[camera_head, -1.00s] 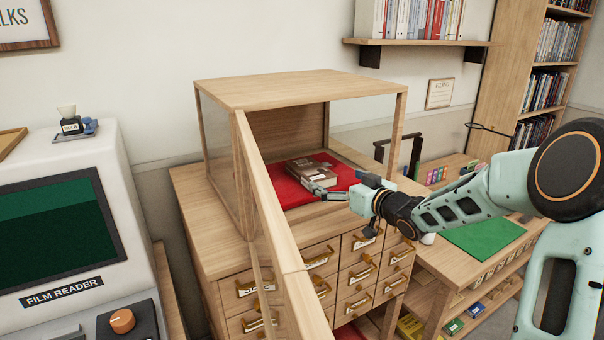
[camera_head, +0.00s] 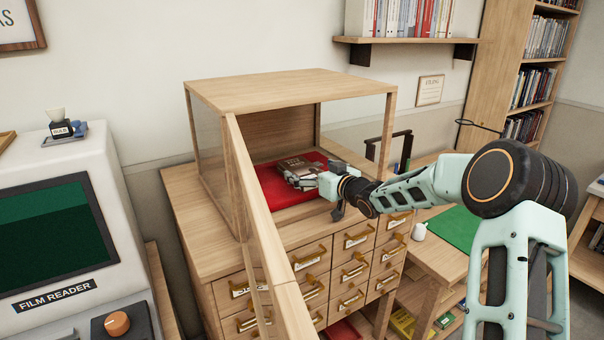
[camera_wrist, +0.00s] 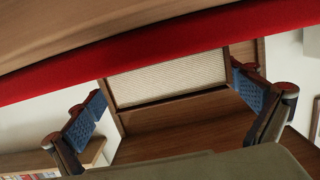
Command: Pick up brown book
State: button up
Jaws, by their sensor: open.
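The brown book (camera_head: 296,167) lies on a red cloth (camera_head: 272,188) inside an open-fronted wooden case. My gripper (camera_head: 305,177) is inside the case, at the front right side of the book, and partly covers it. In the wrist view the book's pale page edges (camera_wrist: 175,74) show between the two blue-padded fingers of my gripper (camera_wrist: 170,92). The fingers are spread, one to each side of the book; I cannot tell whether they touch it. The red cloth (camera_wrist: 140,52) crosses the top of that tilted view.
The wooden case (camera_head: 290,90) has a roof, clear sides and a front panel (camera_head: 262,215) swung out. It stands on a drawer cabinet (camera_head: 185,215). A film reader (camera_head: 70,210) is at left. A low table with a green mat (camera_head: 455,232) is at right.

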jog(key=shift+c, duration=0.3)
jog(key=c, duration=1.3)
jog(key=shift+c, duration=0.2)
jog(key=shift+r, duration=0.15)
